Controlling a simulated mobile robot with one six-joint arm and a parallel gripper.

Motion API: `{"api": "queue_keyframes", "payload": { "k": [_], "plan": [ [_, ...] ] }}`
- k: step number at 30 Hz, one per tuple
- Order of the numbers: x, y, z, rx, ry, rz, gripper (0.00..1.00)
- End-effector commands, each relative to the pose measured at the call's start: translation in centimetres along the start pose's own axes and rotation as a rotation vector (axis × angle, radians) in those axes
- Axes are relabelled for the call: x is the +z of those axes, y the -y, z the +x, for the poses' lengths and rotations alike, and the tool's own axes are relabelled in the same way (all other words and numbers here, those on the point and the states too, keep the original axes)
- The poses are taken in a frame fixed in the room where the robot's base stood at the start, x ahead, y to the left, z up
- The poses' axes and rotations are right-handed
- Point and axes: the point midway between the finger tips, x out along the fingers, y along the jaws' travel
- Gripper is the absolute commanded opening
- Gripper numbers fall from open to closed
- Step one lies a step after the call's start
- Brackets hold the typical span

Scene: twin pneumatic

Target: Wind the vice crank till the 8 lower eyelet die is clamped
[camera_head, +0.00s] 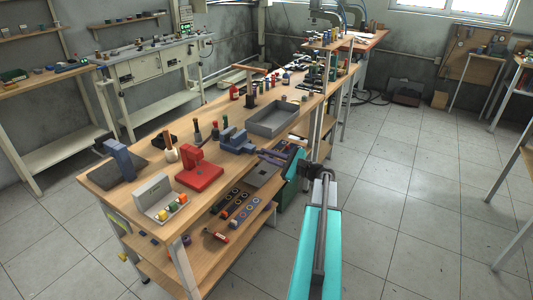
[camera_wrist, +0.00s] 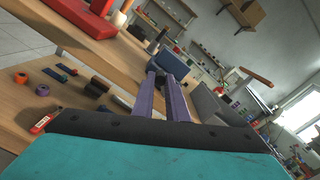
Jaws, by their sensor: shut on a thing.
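The blue-grey vice (camera_head: 237,142) stands on the wooden bench near its right edge, behind the red press. It also shows in the wrist view (camera_wrist: 170,54), just beyond my fingertips. My gripper (camera_head: 262,153) reaches in from the right, its purple fingers at the vice's near end. In the wrist view my gripper (camera_wrist: 162,72) has its fingers close together, shut on the vice crank, which they mostly hide. I cannot make out the lower eyelet die or whether the vice jaws touch it.
A red press (camera_head: 198,168) stands left of the vice and a grey open tray (camera_head: 272,121) stands behind it. A light-grey stand with coloured pieces (camera_head: 153,193) is at the bench's near end. A lower shelf (camera_head: 250,222) holds small parts. The floor to the right is clear.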

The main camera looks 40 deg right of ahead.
Motion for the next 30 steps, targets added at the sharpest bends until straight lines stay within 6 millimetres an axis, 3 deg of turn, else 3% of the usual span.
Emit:
{"api": "queue_keyframes", "payload": {
  "k": [19, 20, 22, 30],
  "plan": [
    [0.00, 0.44, -0.11, -0.005, -0.002, 0.065, 0.00],
    [0.00, 0.44, -0.11, -0.005, -0.002, 0.065, 0.18],
    [0.01, 0.42, -0.10, -0.005, -0.002, 0.065, 0.30],
    [0.06, 0.32, -0.04, -0.002, -0.001, 0.064, 0.32]
  ]
}}
